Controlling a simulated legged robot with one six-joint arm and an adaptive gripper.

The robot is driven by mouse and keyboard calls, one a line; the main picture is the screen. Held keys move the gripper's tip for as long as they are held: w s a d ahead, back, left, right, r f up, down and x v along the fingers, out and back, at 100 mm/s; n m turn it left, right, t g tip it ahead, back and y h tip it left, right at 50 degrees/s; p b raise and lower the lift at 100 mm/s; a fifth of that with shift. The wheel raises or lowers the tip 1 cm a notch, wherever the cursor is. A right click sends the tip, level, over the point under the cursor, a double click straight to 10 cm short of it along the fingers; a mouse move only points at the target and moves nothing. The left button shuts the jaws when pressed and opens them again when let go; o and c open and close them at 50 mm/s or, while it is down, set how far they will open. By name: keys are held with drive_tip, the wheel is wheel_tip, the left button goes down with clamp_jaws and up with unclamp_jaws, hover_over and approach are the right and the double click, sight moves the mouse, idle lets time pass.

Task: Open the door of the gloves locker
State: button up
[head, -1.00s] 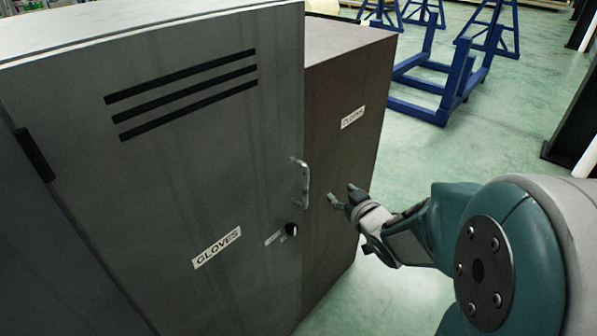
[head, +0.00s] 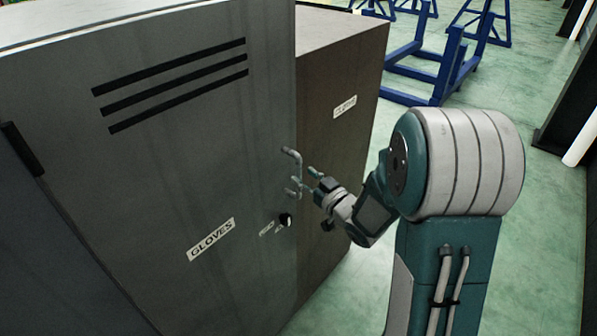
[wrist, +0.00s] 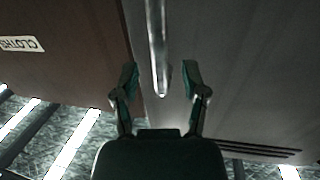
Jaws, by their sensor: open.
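The gloves locker door (head: 190,160) is grey, labelled GLOVES (head: 211,239), with three dark vent slots near its top. It looks shut. A vertical metal bar handle (head: 294,170) sits near its right edge, above a round dark knob (head: 286,219). In the wrist view, my gripper (wrist: 160,82) is open, with one finger on each side of the handle (wrist: 157,45). The handle lies between the fingers, and neither finger appears to press on it.
A brown locker (head: 340,95) stands right beside the gloves locker; its label reads CLOTHES (wrist: 20,44) in the wrist view. Blue metal stands (head: 440,65) are on the green floor behind. The floor at right (head: 550,210) is clear.

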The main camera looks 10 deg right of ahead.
drive_tip(key=shift+x, duration=1.45)
clamp_jaws()
drive_tip(key=shift+s+d, duration=0.1)
